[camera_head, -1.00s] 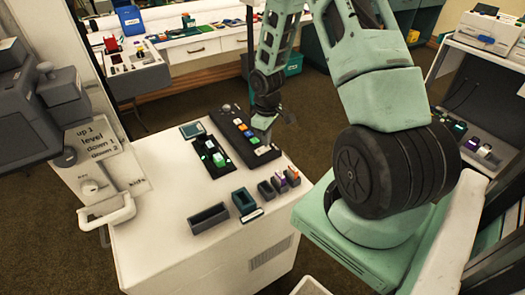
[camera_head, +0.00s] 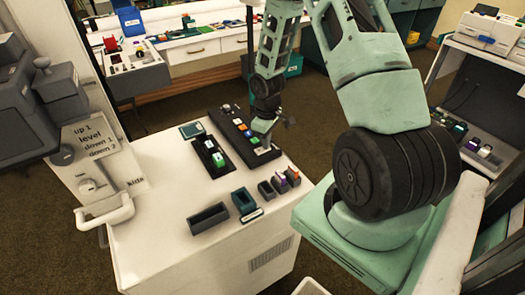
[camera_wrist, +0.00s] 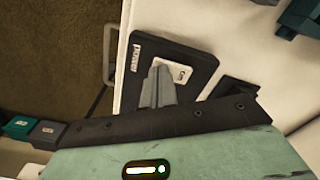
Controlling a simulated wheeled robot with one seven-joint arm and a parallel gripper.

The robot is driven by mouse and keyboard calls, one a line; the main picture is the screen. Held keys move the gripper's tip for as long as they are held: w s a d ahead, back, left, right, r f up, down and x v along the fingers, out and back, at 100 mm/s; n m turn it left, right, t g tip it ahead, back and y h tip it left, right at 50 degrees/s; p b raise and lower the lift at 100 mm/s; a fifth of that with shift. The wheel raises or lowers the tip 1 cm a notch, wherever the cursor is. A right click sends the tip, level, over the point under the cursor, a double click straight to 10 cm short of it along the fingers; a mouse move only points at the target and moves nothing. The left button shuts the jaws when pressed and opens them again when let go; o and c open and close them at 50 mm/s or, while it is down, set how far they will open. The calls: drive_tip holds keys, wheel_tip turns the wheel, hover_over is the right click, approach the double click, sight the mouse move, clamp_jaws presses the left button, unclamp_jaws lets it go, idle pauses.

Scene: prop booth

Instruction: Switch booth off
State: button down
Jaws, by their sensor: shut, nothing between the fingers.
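A black plate marked "power" (camera_wrist: 205,50) shows in the wrist view, with a white switch (camera_wrist: 181,73) on it. The switch lettering is partly covered and hard to read. My gripper (camera_wrist: 160,72) is shut and empty, its fingertips over the left part of the switch. I cannot tell whether they touch it.
The white cabinet top (camera_head: 175,185) also bears a small black panel with green and white parts (camera_head: 212,155), a grey open box (camera_head: 208,218), a dark teal holder (camera_head: 243,201) and several small blocks. A white handle (camera_head: 107,213) juts out at the left. A lettered sign (camera_head: 92,136) stands behind it.

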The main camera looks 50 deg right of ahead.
wheel_tip(320, 180, up, 7)
drive_tip(key=p, duration=0.6)
idle(0.4)
idle(0.3)
drive_tip(key=a+r+n, duration=0.1)
drive_tip(key=a+r, duration=0.5)
drive_tip(key=a, duration=0.4)
drive_tip(key=a+r+n, duration=0.1)
drive_tip(key=a+r, duration=0.5)
drive_tip(key=a, duration=0.3)
drive_tip(key=s+a+r+n, duration=0.1)
drive_tip(key=s+a+r, duration=0.4)
drive_tip(key=s+a, duration=0.3)
drive_tip(key=s+a+r+n, duration=0.1)
drive_tip(key=s+a+r, duration=0.4)
drive_tip(key=s+a, duration=0.3)
drive_tip(key=s, duration=0.4)
drive_tip(key=shift+s+n+y, duration=0.2)
drive_tip(key=shift+n+y, duration=0.1)
drive_tip(key=shift+n, duration=0.1)
